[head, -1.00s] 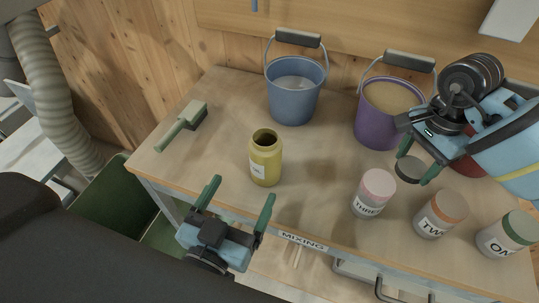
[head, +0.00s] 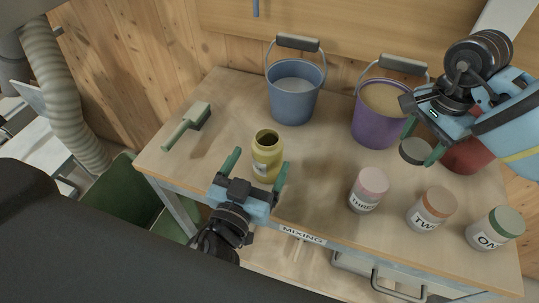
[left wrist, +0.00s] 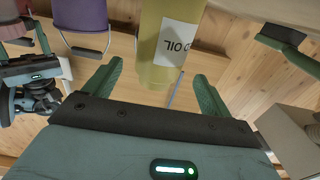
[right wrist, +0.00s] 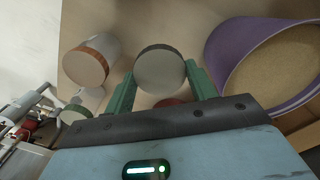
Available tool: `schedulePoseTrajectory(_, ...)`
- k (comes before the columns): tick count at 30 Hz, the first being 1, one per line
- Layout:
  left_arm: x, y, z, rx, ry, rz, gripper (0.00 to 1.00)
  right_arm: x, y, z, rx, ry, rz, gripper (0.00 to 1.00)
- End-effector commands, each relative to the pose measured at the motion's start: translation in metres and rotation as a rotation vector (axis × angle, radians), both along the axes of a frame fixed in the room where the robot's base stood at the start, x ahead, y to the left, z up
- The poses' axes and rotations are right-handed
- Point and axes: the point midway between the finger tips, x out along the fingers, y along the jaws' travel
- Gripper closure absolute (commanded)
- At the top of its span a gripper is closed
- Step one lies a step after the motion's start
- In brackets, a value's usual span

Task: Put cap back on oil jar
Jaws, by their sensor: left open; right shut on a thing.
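The yellow oil jar (head: 266,152) stands upright and uncapped on the table, its dark mouth showing. Its OIL label shows in the left wrist view (left wrist: 178,42). My left gripper (head: 256,172) is open, its fingers at either side of the jar's near face; the jar also shows between the fingers in the left wrist view. My right gripper (head: 424,157) is shut on a round grey cap (head: 414,151), held above the table at the right. The cap's pale disc with a dark rim fills the space between the fingers in the right wrist view (right wrist: 159,70).
A blue bucket (head: 293,98) and a purple bucket (head: 371,128) stand at the back. Jars THREE (head: 368,190), TWO (head: 431,209) and ONE (head: 495,229) line the front right. A red container (head: 468,156) is behind my right gripper. A brush (head: 187,125) lies at left.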

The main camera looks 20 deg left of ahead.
Motion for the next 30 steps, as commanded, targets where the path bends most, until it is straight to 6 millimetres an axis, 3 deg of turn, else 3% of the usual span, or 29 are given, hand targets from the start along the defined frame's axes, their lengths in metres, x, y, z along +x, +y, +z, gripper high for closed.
schedulePoseTrajectory(9,0.035,-0.002,0.006,0.004,-0.008,0.001,0.17,0.001,0.0,0.039,0.0,-0.043,0.0,0.65)
schedulePoseTrajectory(15,0.051,-0.003,0.002,0.003,-0.002,-0.001,0.17,0.001,0.0,0.046,0.001,-0.05,0.0,0.65)
schedulePoseTrajectory(26,0.051,-0.003,0.0,0.001,0.001,-0.001,0.17,0.001,0.0,0.045,0.0,-0.048,0.0,0.65)
schedulePoseTrajectory(30,0.051,-0.003,0.0,0.001,0.001,-0.001,0.34,0.001,0.0,0.045,0.001,-0.049,0.0,0.65)
